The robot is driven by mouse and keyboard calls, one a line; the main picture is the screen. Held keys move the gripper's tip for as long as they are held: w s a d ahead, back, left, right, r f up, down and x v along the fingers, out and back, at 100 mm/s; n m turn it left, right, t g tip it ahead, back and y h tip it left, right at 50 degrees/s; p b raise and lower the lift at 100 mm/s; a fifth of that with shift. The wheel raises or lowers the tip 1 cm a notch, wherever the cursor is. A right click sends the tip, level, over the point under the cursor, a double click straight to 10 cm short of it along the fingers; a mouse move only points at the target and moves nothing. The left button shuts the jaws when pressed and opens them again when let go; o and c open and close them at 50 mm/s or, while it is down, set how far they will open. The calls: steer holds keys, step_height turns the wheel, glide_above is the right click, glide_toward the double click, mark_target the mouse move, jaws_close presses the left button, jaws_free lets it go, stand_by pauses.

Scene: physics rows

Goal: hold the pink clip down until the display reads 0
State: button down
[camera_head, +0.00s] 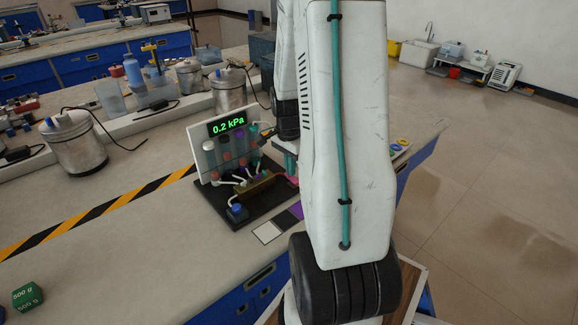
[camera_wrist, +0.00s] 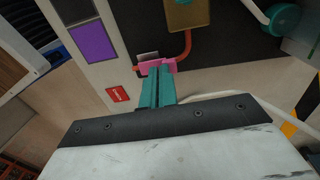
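The pink clip (camera_wrist: 157,66) sits on a red tube at the edge of the dark base, right at my fingertips in the wrist view. A little of the pink clip (camera_head: 293,181) also shows beside my arm in the head view. My gripper (camera_wrist: 155,74) has its two teal fingers together, with their tips at the clip. They appear to touch it; how hard they press cannot be seen. The display (camera_head: 227,123) on the white panel reads 0.2 kPa in green. My arm hides part of the rig in the head view.
A brass-coloured block (camera_head: 258,183) with tubes and a blue-capped part (camera_head: 237,212) stand on the dark base. Metal canisters (camera_head: 75,143) with cables stand behind left. A green 500 g cube (camera_head: 27,297) lies at lower left. The bench front left is mostly clear.

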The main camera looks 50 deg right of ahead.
step_height(320, 180, up, 14)
stand_by(0.6)
stand_by(0.5)
steer(key=s+a+r+n, duration=0.3)
steer(key=a+n, duration=0.4)
steer(key=a, duration=0.3)
steer(key=s+a+r+n+t, duration=0.1)
steer(key=s+a+r+n, duration=0.2)
steer(key=a+n, duration=0.3)
steer(key=s+a+r+n+t, duration=0.1)
steer(key=s+a+n, duration=0.4)
steer(key=a, duration=0.9)
steer(key=r+n, duration=0.1)
steer(key=n, duration=0.1)
steer(key=shift+s+r+n, duration=0.3)
steer(key=shift+s+r, duration=0.05)
steer(key=shift+r, duration=0.05)
